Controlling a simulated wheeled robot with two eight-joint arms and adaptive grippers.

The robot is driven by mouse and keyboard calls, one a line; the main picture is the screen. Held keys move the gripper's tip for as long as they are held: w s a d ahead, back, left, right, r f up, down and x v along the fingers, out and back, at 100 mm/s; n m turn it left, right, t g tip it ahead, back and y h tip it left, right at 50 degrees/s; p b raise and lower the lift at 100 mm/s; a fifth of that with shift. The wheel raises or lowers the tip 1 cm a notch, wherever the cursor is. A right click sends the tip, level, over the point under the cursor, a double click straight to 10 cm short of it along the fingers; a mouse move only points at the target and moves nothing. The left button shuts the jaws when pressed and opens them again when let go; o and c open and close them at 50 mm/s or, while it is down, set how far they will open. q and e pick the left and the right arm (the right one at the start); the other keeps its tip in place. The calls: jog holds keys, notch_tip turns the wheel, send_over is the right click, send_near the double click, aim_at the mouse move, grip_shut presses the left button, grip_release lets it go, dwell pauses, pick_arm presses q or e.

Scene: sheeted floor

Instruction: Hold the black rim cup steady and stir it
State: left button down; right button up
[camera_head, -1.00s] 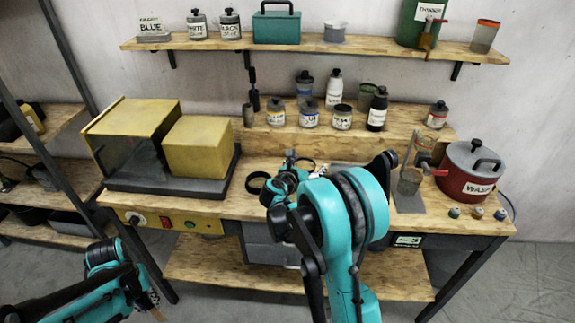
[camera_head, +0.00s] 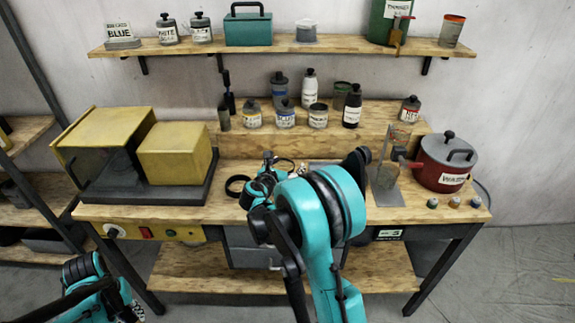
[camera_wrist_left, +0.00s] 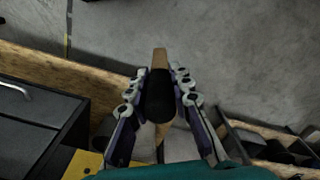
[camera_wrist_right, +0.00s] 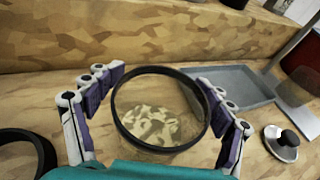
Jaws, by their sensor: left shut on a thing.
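The black rim cup (camera_wrist_right: 160,115) stands on the bench in the right wrist view, its round black rim facing me and pale flake shapes showing inside. My right gripper (camera_wrist_right: 160,78) has its fingers spread on either side of the cup; firm contact is not clear. In the head view my right gripper (camera_head: 262,178) is low over the bench, partly behind my own arm. My left gripper (camera_wrist_left: 160,85) is shut on a wooden stick-like tool (camera_wrist_left: 160,57) with a dark middle part, held over the floor in front of the bench.
A black ring (camera_head: 237,186) lies left of the right gripper. A grey tray (camera_wrist_right: 236,86) and a dark knob-topped lid (camera_wrist_right: 281,138) lie right of the cup. A red pot (camera_head: 442,165) stands at the bench's right. Labelled jars (camera_head: 285,115) stand on the raised step behind.

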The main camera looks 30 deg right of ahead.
jog(key=v, duration=1.1)
jog(key=s+a+m+y, duration=0.4)
jog(key=s+a+m, duration=0.1)
jog(key=s+m, duration=0.2)
jog(key=s+a+f+m+g+y, duration=0.1)
jog(key=s+a+m+y, duration=0.3)
jog(key=s+m, duration=0.4)
jog(key=s+a+f+m+y, duration=0.1)
jog(key=s+a+m+y, duration=0.2)
jog(key=s+a+m, duration=0.3)
jog(key=s+m, duration=0.2)
jog(key=m, duration=0.2)
jog(key=shift+s+y, duration=0.2)
jog(key=shift+y, duration=0.2)
jog(key=shift+d, duration=0.1)
